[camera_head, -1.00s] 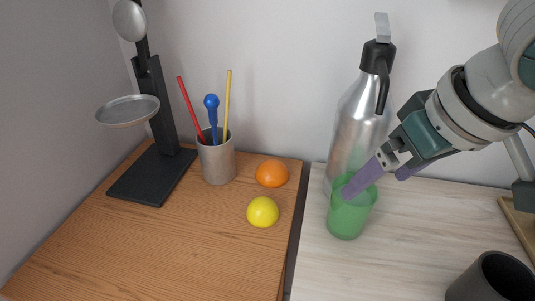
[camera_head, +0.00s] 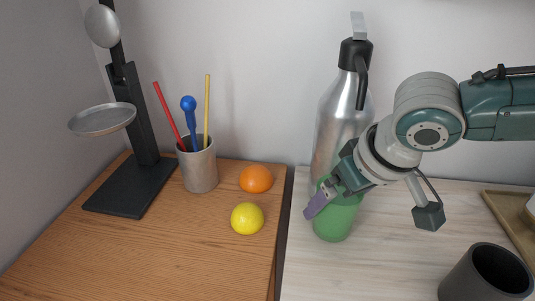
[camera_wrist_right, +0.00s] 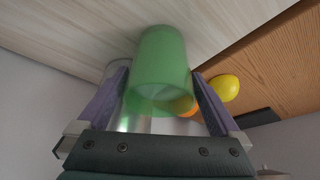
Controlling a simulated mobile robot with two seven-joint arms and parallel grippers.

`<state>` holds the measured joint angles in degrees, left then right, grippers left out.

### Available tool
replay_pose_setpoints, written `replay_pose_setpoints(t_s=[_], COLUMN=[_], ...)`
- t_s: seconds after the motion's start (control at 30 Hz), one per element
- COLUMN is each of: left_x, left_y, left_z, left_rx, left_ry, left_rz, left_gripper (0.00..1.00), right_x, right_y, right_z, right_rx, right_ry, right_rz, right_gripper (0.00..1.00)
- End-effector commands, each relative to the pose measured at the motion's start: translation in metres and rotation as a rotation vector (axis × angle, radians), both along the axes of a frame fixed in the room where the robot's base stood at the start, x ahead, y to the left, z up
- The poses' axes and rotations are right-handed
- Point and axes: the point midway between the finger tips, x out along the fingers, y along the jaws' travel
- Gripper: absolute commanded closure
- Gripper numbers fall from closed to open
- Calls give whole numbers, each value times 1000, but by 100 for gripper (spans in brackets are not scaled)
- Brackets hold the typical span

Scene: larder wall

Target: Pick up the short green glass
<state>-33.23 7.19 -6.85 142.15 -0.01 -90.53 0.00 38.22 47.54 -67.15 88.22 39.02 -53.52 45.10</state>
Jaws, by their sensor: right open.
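The short green glass (camera_head: 338,222) stands upright on the pale wooden surface, in front of the silver flask. My right gripper (camera_head: 322,200) is at the glass in the head view and covers part of its upper half. In the right wrist view the green glass (camera_wrist_right: 160,68) shows between the two open purple fingers of the right gripper (camera_wrist_right: 163,100), with a gap visible near the right finger. I cannot tell whether a finger touches it. My left gripper is not in view.
A tall silver flask (camera_head: 338,125) stands just behind the glass. A dark cup (camera_head: 462,284) is at front right, near a wooden tray (camera_head: 510,215).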

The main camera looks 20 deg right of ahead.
Motion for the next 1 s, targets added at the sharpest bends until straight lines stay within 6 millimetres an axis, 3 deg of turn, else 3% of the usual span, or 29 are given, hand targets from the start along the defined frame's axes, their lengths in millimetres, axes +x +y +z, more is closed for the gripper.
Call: replay_pose_setpoints(t_s=[0.13, 1.0], left_x=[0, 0], left_y=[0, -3], left_z=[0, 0], left_rx=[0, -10], left_ry=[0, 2], left_rz=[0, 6], left_gripper=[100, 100], right_x=[0, -1], right_y=[0, 0], right_z=[0, 1], right_rx=[0, 0], right_ry=[0, 1], right_rz=[0, 0], right_gripper=[2, 100])
